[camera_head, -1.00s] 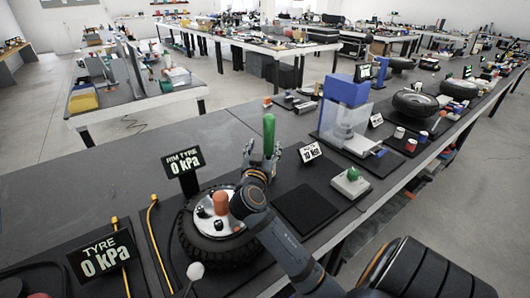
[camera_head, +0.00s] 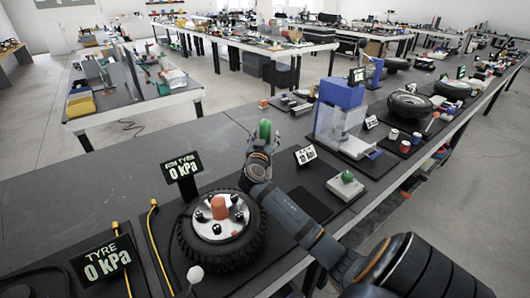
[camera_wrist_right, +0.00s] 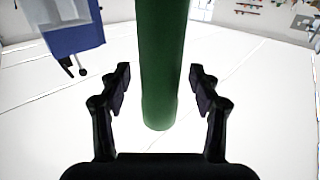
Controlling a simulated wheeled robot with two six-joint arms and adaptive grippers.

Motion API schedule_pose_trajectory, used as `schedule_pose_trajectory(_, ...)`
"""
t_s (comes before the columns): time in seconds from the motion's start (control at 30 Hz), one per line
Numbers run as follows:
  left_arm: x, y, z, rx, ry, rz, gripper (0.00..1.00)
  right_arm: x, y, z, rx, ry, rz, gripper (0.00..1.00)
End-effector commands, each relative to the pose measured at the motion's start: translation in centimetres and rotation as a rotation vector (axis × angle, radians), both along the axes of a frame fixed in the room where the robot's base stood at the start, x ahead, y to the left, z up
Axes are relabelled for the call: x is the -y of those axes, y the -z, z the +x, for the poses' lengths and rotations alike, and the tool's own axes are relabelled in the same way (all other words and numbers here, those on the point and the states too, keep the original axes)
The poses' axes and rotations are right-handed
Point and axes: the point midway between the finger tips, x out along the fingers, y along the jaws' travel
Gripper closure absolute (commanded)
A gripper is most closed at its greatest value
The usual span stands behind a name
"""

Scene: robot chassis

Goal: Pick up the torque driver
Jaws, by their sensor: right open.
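A green upright cylinder (camera_head: 265,130), which looks to be the torque driver, stands on the dark bench beyond the tyre; only its rounded top shows in the head view. My right gripper (camera_head: 262,147) is at it and hides its lower part. In the right wrist view the green cylinder (camera_wrist_right: 158,70) stands between the two spread fingers of the open gripper (camera_wrist_right: 160,92), with a visible gap on each side. I cannot see my left gripper.
A tyre on a rim (camera_head: 219,228) with an orange-brown knob lies nearer me, beside a "0 kPa" sign (camera_head: 182,167). A "Nm" sign (camera_head: 305,155), a green-knobbed box (camera_head: 345,186) and a blue machine (camera_head: 341,110) stand to the right. The bench left of the gripper is bare.

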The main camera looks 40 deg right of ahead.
Motion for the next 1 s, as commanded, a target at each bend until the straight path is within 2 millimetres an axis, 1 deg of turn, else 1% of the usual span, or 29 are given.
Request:
schedule_pose_trajectory(0.07,0.0,0.0,-0.1,-0.002,0.000,0.000,1.00,0.0,0.0,0.0,0.000,0.000,0.000,0.37)
schedule_pose_trajectory(0.17,0.0,0.0,-0.2,-0.003,0.000,0.000,1.00,0.0,0.0,0.0,0.000,0.000,0.000,0.49)
schedule_pose_trajectory(0.53,0.0,0.1,-0.2,-0.004,0.000,0.000,1.00,-0.1,0.0,0.0,0.000,0.000,0.000,1.00)
schedule_pose_trajectory(0.83,0.0,0.0,-0.2,-0.004,0.000,0.000,1.00,-0.1,-0.4,0.0,0.004,-0.001,-0.002,1.00)
schedule_pose_trajectory(0.93,0.0,0.0,-0.2,-0.004,0.000,0.000,1.00,-0.1,-1.0,0.0,0.006,-0.002,-0.001,1.00)
schedule_pose_trajectory(1.0,0.0,0.0,-0.2,-0.003,0.000,0.000,1.00,-0.1,-1.9,0.0,0.007,-0.001,-0.004,1.00)
